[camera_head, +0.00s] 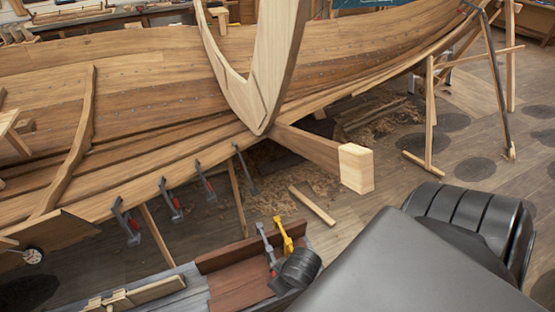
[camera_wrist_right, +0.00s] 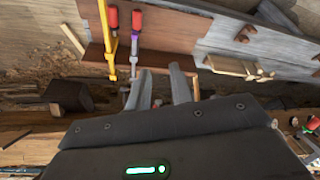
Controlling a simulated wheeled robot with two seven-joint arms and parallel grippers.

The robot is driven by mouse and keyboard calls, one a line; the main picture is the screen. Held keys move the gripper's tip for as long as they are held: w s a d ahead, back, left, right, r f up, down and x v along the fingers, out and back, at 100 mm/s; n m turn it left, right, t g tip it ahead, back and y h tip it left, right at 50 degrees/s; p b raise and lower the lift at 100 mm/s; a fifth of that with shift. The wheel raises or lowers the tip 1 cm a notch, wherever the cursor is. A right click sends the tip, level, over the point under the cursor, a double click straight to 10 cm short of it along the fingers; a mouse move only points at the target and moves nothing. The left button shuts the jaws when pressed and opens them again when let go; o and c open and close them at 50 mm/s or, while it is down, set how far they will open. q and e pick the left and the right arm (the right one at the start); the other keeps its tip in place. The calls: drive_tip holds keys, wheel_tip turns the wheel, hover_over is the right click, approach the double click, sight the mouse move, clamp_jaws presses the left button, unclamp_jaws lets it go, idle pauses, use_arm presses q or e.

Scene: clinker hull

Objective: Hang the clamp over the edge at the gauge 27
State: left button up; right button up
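In the head view a grey clamp with a red handle (camera_head: 267,244) and a yellow clamp (camera_head: 285,237) stand at the reddish-brown wooden box (camera_head: 235,254). In the right wrist view the yellow clamp (camera_wrist_right: 104,35) and a clamp with a purple part and red handle (camera_wrist_right: 135,38) are side by side, beyond the fingers. My right gripper (camera_wrist_right: 160,88) is open, with an empty gap between its fingers. Several clamps, such as this one (camera_head: 126,222), hang along the hull's lower plank edge. My left gripper is out of view.
The wooden hull (camera_head: 150,85) fills the back. A thick beam (camera_head: 355,168) juts out near the middle. A wooden trestle (camera_head: 429,120) stands at right. A loose wood strip (camera_head: 312,205) lies on the floor. My right arm covers the lower right.

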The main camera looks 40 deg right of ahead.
drive_tip(key=w+d+f+m, duration=0.2)
drive_tip(key=w+f, duration=0.5)
drive_tip(key=m+h, duration=0.1)
drive_tip(key=m, duration=0.2)
approach(273, 258)
drive_tip(key=b+x, duration=0.8)
drive_tip(key=b, duration=0.3)
drive_tip(key=shift+f+b, duration=0.1)
drive_tip(key=shift+b, duration=0.2)
drive_tip(key=shift+w+f, duration=0.15)
drive_tip(key=shift+f, duration=0.25)
drive_tip(key=shift+w+d+b, duration=0.3)
drive_tip(key=shift+w+b, duration=0.1)
drive_tip(key=shift+w, duration=0.35)
drive_tip(key=shift+c, duration=0.4)
drive_tip(key=shift+s+a+r+p, duration=0.1)
drive_tip(key=shift+s+a+p, duration=0.1)
drive_tip(key=shift+s+p, duration=0.35)
